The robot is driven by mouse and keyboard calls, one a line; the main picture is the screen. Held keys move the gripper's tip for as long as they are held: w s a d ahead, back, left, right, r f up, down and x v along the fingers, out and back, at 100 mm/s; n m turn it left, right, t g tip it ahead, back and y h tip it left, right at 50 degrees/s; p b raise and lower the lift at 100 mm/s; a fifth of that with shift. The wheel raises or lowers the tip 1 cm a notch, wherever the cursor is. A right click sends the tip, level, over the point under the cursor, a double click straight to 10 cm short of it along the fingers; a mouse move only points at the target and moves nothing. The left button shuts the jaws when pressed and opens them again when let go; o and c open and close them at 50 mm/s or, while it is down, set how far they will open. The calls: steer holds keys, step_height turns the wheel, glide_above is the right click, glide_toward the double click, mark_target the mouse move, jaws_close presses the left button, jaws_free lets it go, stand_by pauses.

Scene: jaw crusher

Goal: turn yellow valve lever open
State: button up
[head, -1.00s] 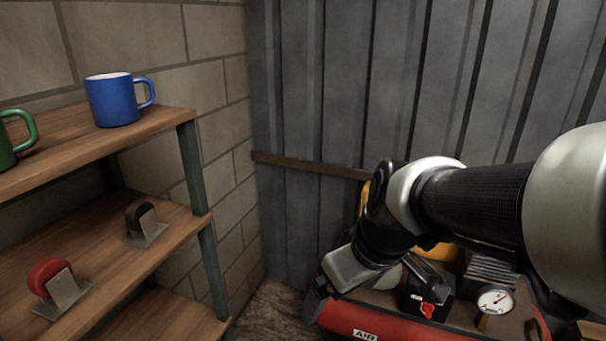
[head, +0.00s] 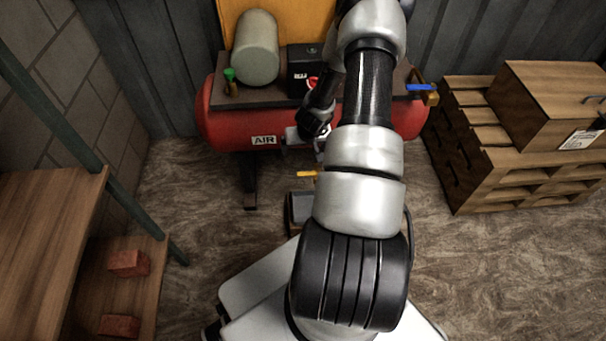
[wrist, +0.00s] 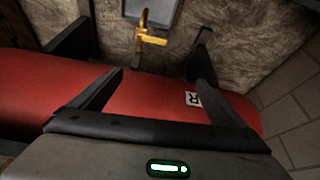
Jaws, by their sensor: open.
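The yellow valve lever (head: 306,173) shows in the head view just left of my forearm, below the red tank; part of its fitting is hidden by my arm. In the wrist view the yellow lever (wrist: 150,40) stands near the top middle, beyond the fingertips, with clear space between. My gripper (wrist: 160,78) is open and empty, its two fingers spread over the red tank (wrist: 135,95). In the head view my gripper is small beside the AIR label and partly hidden by my arm.
The red air tank (head: 225,125) carries a grey cylinder (head: 255,48), a black box (head: 302,68), a green-handled valve (head: 230,77) and a blue lever (head: 420,87). Wooden pallets and a crate (head: 545,100) stand right. Shelving (head: 50,230) stands left. Open floor (head: 195,215) lies between.

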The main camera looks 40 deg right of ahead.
steer(key=m, duration=0.1)
glide_toward(309, 173)
steer(key=shift+h, duration=0.3)
steer(key=b+x, duration=0.6)
steer(key=x, duration=0.1)
steer(key=shift+a, duration=0.35)
steer(key=shift+c, duration=0.3)
steer(key=c, duration=1.5)
